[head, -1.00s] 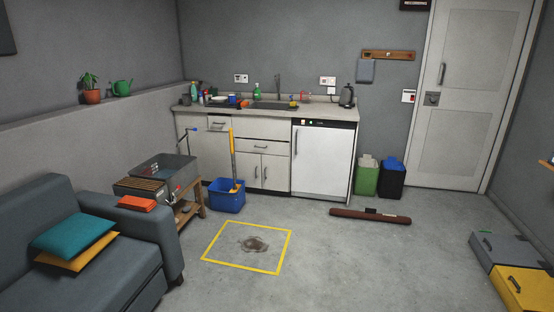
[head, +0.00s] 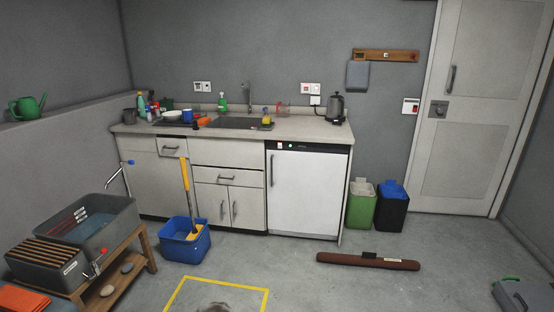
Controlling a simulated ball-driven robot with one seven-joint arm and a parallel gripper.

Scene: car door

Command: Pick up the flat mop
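A mop with a yellow handle (head: 185,176) stands in the blue bucket (head: 185,243) on the floor in front of the left cabinets. My gripper is not in view.
A wooden stand with a grey basin (head: 117,226) is left of the bucket. A yellow floor square (head: 222,288) with a dark stain lies in front. A brown roll (head: 368,262) lies right, near green (head: 360,206) and black (head: 391,208) bins. Floor between is clear.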

